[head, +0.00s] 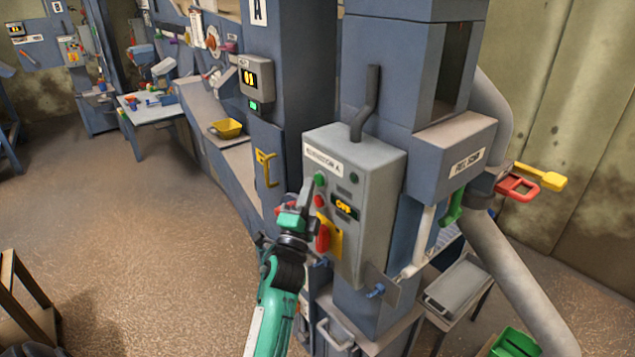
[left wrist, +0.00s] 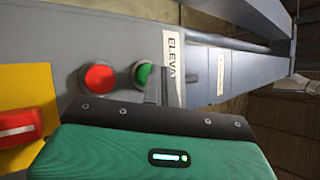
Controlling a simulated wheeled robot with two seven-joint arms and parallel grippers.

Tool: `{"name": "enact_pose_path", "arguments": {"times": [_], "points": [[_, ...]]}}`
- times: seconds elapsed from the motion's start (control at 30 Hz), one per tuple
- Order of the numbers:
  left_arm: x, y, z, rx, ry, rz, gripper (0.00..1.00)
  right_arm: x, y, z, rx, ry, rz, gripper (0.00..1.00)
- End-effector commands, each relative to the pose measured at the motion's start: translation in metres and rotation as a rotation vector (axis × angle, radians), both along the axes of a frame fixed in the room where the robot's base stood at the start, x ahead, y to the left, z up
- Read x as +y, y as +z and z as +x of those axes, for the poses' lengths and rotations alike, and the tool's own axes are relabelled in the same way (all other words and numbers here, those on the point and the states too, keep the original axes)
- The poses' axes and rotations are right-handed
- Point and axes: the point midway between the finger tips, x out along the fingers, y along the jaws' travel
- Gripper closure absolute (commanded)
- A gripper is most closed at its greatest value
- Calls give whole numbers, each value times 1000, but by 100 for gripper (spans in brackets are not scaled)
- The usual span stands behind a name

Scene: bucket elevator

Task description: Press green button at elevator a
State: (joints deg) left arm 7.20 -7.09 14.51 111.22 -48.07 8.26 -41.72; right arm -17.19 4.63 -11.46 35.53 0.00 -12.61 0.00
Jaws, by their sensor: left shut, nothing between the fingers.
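The grey elevator A control box (head: 379,175) carries a label (head: 323,160), a green button (head: 320,179) and a red button (head: 320,201) below it. My left gripper (head: 308,187) is shut and empty, its fingertips just left of the green button in the head view. In the left wrist view, the green button (left wrist: 143,74) shows beside the shut fingers (left wrist: 153,88), partly hidden by them. The red button (left wrist: 100,77) is further left. I cannot tell whether the fingertips touch the box. My right gripper is not in view.
The box also has a display reading OFF (head: 344,207) and a yellow plate (head: 335,241) with a red handle (head: 322,236), close to my left wrist. Open floor (head: 150,260) lies to the left.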

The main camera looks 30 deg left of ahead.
Motion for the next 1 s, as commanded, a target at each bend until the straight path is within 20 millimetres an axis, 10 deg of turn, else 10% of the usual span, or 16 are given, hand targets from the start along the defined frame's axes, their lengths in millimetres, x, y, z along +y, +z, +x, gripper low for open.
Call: {"name": "enact_pose_path", "arguments": {"times": [1.0], "points": [[-3, -1, 8, 1, -1, -1, 100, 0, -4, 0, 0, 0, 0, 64]]}}
